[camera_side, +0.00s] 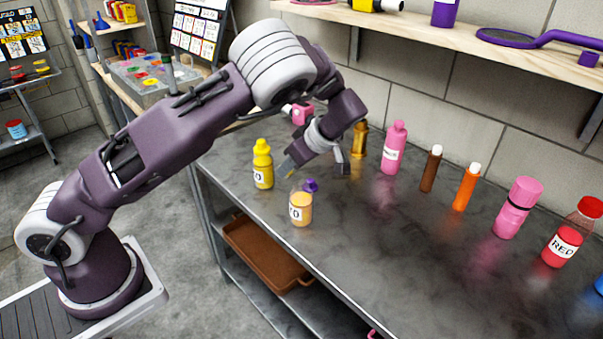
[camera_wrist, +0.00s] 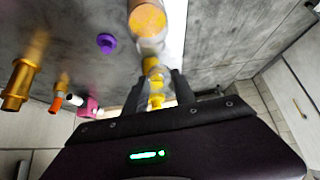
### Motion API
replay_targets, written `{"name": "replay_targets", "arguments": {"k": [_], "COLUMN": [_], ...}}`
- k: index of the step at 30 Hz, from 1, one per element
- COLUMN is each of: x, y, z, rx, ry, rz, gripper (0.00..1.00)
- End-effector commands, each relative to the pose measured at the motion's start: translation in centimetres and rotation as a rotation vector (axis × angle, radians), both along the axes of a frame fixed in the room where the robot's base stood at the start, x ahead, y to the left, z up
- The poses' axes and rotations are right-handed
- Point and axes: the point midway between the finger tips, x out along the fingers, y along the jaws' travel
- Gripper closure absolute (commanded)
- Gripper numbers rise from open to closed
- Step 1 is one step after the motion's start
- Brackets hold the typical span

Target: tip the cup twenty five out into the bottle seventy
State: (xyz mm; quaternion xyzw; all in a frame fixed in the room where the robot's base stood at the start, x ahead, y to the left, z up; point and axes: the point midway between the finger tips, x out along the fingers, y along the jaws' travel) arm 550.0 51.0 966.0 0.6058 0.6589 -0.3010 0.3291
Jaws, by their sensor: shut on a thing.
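My gripper (camera_side: 312,160) is low over the near left part of the metal bench, partly hidden by its own wrist in the side view. In the wrist view my gripper (camera_wrist: 157,88) is shut on a small clear vessel with yellow in it (camera_wrist: 156,84), seemingly the cup; it looks tilted. A yellow tip (camera_side: 289,174) shows at the fingers in the side view. Just below and in front stands a clear, open-looking bottle of pale orange contents (camera_side: 300,208), also in the wrist view (camera_wrist: 148,18). Its label is only partly legible. Whether anything is flowing I cannot tell.
A yellow bottle (camera_side: 263,168) stands close left of the gripper. A gold bottle (camera_side: 360,140), pink bottle (camera_side: 394,150), brown tube (camera_side: 431,170) and orange tube (camera_side: 466,190) line the back. The bench front centre is clear.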

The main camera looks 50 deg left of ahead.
Motion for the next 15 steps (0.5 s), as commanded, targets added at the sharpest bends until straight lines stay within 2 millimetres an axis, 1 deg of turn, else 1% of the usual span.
{"name": "replay_targets", "arguments": {"k": [1,3,7,15], "x": [-0.2,-0.2,-0.4,-0.5], "y": [1.0,1.9,3.2,5.3], "z": [0.0,-0.3,-2.2,-2.8], "rx": [-0.073,-0.161,-0.296,-0.531], "ry": [-0.009,-0.019,-0.027,-0.048], "rz": [0.013,0.010,0.010,0.008], "gripper": [1.00,1.00,1.00,1.00]}}
